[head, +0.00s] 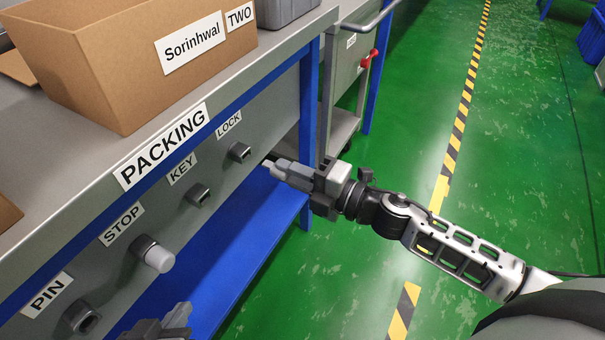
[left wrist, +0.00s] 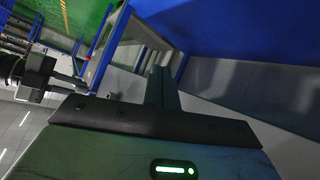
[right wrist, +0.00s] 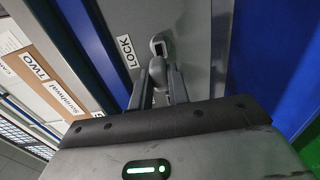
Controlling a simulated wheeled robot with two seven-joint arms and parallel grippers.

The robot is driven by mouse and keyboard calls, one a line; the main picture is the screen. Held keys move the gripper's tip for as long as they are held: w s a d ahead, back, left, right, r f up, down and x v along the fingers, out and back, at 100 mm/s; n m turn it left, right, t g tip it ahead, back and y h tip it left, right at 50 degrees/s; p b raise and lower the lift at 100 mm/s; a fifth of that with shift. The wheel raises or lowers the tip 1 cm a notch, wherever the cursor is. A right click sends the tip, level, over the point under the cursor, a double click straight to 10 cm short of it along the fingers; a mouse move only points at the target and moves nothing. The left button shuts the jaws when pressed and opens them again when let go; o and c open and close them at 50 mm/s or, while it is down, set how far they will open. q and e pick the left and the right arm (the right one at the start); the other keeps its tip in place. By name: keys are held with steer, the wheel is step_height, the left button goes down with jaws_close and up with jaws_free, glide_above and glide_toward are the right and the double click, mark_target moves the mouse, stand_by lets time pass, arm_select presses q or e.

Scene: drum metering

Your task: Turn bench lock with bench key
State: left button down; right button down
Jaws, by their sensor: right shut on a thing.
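The bench lock (head: 238,152) is a small grey square socket on the bench front under the label LOCK. It also shows in the right wrist view (right wrist: 159,47), just beyond the fingertips. My right gripper (head: 274,168) is to the right of the lock and shut on a small grey rounded piece, the bench key (right wrist: 157,72).
The bench front also carries a square KEY socket (head: 198,194), a pale STOP button (head: 153,254) and a PIN socket (head: 82,318). A cardboard box (head: 110,60) stands on the bench top. A blue bench leg (head: 307,130) and a grey cart (head: 343,125) stand beyond my right gripper. Green floor is open at right.

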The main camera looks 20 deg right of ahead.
mark_target(264, 163)
steer(key=shift+w+a, duration=0.3)
steer(key=shift+w, duration=0.1)
steer(key=shift+x, duration=0.8)
arm_select(q)
steer(key=shift+w+a+f, duration=0.1)
steer(key=shift+w+a, duration=0.1)
steer(key=shift+s+f, duration=0.1)
steer(key=shift+f, duration=0.05)
steer(key=shift+d+r+p, duration=0.1)
steer(key=shift+r+p, duration=0.35)
steer(key=shift+p, duration=0.1)
steer(key=shift+r, duration=0.15)
arm_select(e)
steer(key=shift+x, duration=1.7)
steer(key=c, duration=1.3)
jaws_free()
steer(key=shift+o, duration=0.2)
arm_select(q)
steer(key=shift+s, duration=0.1)
arm_select(e)
steer(key=shift+s, duration=0.1)
